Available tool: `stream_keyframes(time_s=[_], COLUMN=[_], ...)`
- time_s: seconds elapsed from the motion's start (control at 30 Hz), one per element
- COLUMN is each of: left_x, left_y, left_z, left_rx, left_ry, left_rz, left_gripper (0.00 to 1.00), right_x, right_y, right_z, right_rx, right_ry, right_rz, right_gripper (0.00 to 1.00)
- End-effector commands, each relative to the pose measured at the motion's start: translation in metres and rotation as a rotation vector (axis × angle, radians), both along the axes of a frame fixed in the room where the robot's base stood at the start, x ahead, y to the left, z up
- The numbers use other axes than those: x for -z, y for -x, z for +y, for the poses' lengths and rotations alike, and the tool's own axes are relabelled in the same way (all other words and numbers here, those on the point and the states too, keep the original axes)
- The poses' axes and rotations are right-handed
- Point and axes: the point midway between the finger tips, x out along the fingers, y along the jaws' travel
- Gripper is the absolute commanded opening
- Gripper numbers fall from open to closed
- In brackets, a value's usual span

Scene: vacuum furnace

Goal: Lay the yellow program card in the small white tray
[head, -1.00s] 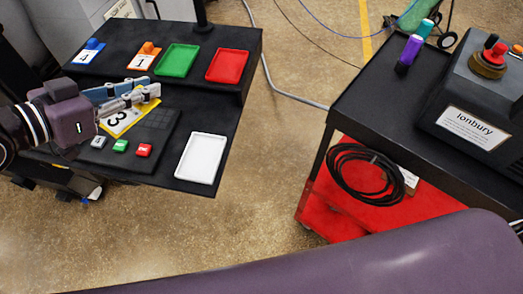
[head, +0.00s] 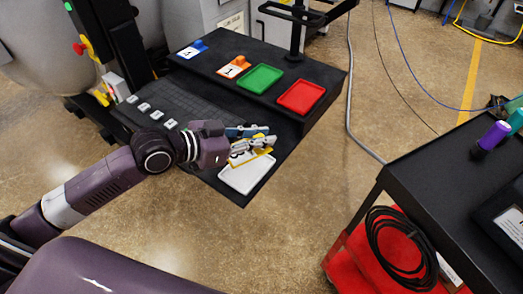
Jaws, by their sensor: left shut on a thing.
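The yellow program card (head: 240,158), with a white face and a dark 3, is held by my left gripper (head: 266,141). The fingers are shut on it, and they and the gripper body hide part of the card. The small white tray (head: 245,180) lies on the black console near its front corner. The card overlaps the tray's far part in the head view and looks tilted. I cannot tell whether it touches the tray. No card shows in the visible part of the tray. My right gripper is not in view.
A green tray (head: 260,78) and a red tray (head: 300,97) lie on the raised back shelf. A black-topped cart (head: 425,190) stands right, with open floor between.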

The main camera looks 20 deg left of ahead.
Motion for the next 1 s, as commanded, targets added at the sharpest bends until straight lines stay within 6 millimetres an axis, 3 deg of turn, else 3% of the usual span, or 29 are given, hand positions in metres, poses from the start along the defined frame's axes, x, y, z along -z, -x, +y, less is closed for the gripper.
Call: stream_keyframes(time_s=[0.5, 1.0], left_x=[0.060, 0.069], left_y=[0.000, 0.000], left_z=[0.000, 0.000], left_rx=[-0.001, 0.000], left_ry=[0.000, -0.001], left_rz=[0.000, -0.002], left_gripper=[0.00, 0.00], right_x=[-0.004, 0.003], right_y=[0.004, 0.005], right_z=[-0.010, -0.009], right_rx=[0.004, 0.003], right_ry=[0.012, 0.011], right_rz=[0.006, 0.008], right_gripper=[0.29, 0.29])
